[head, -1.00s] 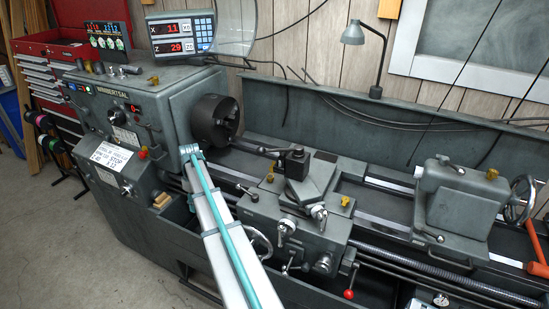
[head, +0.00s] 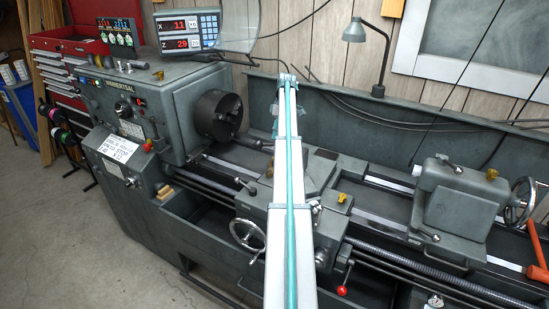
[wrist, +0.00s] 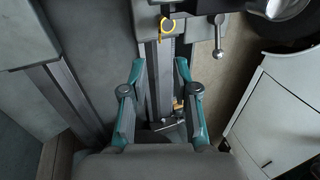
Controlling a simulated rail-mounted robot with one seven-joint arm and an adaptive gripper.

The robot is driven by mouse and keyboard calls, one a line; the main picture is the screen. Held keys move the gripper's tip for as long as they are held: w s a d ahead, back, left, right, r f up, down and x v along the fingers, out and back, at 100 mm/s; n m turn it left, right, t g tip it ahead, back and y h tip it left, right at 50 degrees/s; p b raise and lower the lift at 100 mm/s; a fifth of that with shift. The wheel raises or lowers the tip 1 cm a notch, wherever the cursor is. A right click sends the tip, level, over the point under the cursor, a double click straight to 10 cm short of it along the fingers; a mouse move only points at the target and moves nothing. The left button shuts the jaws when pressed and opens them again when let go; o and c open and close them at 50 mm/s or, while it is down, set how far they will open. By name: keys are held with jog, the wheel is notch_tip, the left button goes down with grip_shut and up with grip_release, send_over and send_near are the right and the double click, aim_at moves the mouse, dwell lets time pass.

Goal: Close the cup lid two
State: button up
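Several small brass-coloured oil cups sit on the grey lathe. In the head view, one is on the carriage (head: 341,198), two are on the tailstock (head: 457,169) and others are on the headstock (head: 158,75). I cannot tell which is cup two, or how its lid stands. In the wrist view, a yellow ring-like cup part (wrist: 167,25) shows beyond the fingertips, and a small brass piece (wrist: 178,106) shows between the fingers. My gripper (wrist: 159,66) is open with its teal fingers apart, holding nothing visible. In the head view my arm hides part of the carriage.
The chuck (head: 217,115) is left of my arm and the tailstock (head: 455,205) is right. A desk lamp (head: 355,32) stands behind. A red-knobbed lever (head: 342,290) sticks out in front.

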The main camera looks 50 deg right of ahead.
jog(key=shift+b+x, duration=0.55)
jog(key=shift+x, duration=4.1)
jog(key=shift+c, duration=0.2)
grip_shut()
